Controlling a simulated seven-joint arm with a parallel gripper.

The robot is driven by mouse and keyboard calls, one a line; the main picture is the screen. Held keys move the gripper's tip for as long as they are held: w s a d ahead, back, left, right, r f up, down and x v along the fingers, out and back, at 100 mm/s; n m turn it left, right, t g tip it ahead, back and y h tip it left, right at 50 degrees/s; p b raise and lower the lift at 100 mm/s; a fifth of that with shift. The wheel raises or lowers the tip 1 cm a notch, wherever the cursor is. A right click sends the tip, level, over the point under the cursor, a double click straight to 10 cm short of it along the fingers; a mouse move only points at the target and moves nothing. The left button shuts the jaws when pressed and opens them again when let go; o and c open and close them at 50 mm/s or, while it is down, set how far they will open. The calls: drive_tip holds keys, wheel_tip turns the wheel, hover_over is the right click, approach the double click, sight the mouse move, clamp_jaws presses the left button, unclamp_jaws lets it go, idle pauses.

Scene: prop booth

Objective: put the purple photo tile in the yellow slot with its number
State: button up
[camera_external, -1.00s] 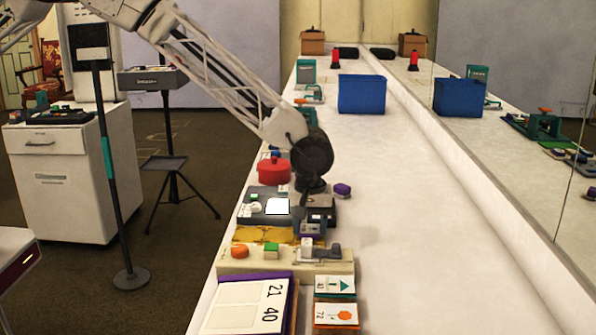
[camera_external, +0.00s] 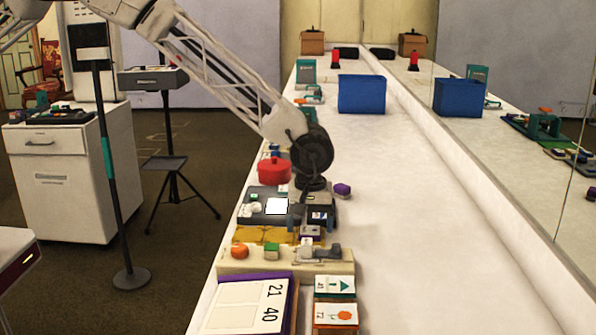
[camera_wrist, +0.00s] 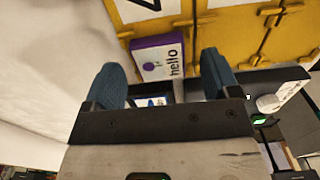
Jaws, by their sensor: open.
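The purple photo tile (camera_wrist: 158,58) has a white face with a small picture and "hello" on it. In the wrist view it lies just beyond my fingertips, against the end of the yellow slot rack (camera_wrist: 222,34). In the external view the tile (camera_external: 311,231) appears small at the right end of the yellow rack (camera_external: 262,236). My gripper (camera_wrist: 162,82) is open, its two fingers apart on either side of the tile's near edge and empty. A white card with a black mark (camera_wrist: 140,8) is cut off at the top. I cannot read the slot numbers.
A dark device (camera_external: 256,208) and a red pot (camera_external: 274,171) stand beside my gripper. A beige rack (camera_external: 228,267) and a number board (camera_external: 240,298) are nearer the camera. The white counter is clear to the right.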

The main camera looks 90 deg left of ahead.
wheel_tip(320, 180, up, 7)
drive_tip(key=shift+r, duration=0.1)
idle(0.4)
idle(0.6)
drive_tip(key=shift+s+d+r, duration=0.1)
drive_tip(key=shift+s+r, duration=0.05)
drive_tip(key=shift+r, duration=0.1)
drive_tip(key=s+d+r+m, duration=0.2)
drive_tip(key=s+r+m, duration=0.1)
drive_tip(key=s+r, duration=0.6)
drive_tip(key=s+d+r+m+t, duration=0.1)
drive_tip(key=s+d+r+m, duration=0.15)
drive_tip(key=s+r, duration=0.65)
drive_tip(key=s+d+r+m, duration=0.2)
drive_tip(key=s+r+m, duration=0.3)
drive_tip(key=s, duration=0.7)
drive_tip(key=s+d+m+t, duration=0.1)
drive_tip(key=s+d+m, duration=0.2)
drive_tip(key=s, duration=3.2)
drive_tip(key=r+m, duration=0.1)
drive_tip(key=m, duration=0.3)
drive_tip(key=shift+d+m+t, duration=0.2)
drive_tip(key=shift+m+t, duration=0.1)
drive_tip(key=shift+m, duration=0.05)
